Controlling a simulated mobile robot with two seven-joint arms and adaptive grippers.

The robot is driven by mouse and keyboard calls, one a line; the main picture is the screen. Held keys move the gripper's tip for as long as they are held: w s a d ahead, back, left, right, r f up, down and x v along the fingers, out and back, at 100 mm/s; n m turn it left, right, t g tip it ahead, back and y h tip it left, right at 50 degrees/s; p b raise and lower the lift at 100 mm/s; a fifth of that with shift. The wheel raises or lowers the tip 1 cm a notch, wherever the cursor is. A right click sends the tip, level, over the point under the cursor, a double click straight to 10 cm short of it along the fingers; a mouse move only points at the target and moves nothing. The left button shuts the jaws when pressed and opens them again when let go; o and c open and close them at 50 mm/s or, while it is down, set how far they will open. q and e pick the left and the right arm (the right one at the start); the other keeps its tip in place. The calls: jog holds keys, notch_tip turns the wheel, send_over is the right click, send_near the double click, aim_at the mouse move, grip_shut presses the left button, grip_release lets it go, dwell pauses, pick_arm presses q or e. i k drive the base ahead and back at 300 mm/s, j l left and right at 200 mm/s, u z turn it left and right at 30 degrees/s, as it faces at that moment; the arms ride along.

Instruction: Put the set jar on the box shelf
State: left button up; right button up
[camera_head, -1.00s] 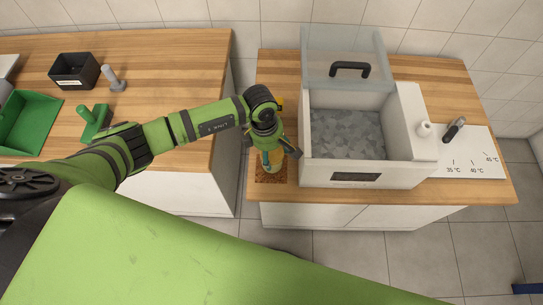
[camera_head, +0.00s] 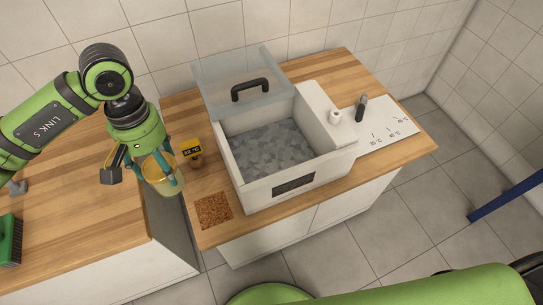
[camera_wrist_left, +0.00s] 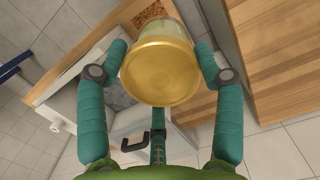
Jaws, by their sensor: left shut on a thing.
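My left gripper (camera_head: 162,172) is shut around a jar (camera_head: 161,187) with pale, honey-coloured sides, held in the air by the gap between the two counters. In the left wrist view the jar (camera_wrist_left: 160,72) shows a round golden end towards the camera, with the teal fingers (camera_wrist_left: 161,75) on both sides of it. The fingers hide part of the jar in the head view. I cannot make out a box shelf in these frames. My right gripper is not in view.
A bare cork mat (camera_head: 213,210) lies on the right counter.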

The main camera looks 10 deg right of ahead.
aim_at(273, 157)
jog(key=i+l+u, duration=0.1)
jog(key=l, duration=0.4)
jog(key=i+l+u, duration=0.1)
jog(key=l, duration=0.4)
jog(key=i+l+u, duration=0.1)
jog(key=l, duration=0.4)
jog(key=i+l+u, duration=0.1)
jog(key=i+l, duration=0.15)
jog(key=l, duration=0.25)
